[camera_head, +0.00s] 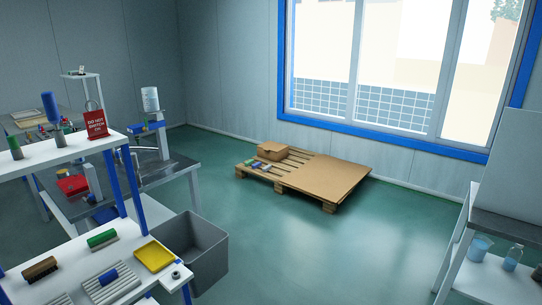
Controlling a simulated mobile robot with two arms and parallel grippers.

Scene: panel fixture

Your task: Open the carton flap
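A small brown carton (273,150) sits on the far left part of a wooden pallet (330,206) on the floor below the window. Its top looks closed, but it is too small and distant for me to make out a flap. A large flat sheet of brown cardboard (325,178) covers the right part of the pallet. Neither of my grippers shows in the head view.
White shelves (65,280) with brushes and a yellow tray (155,256) stand at the left, with a grey bin (195,248) beside them. A rack with beakers (480,247) is at the right. The green floor (320,260) between is clear.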

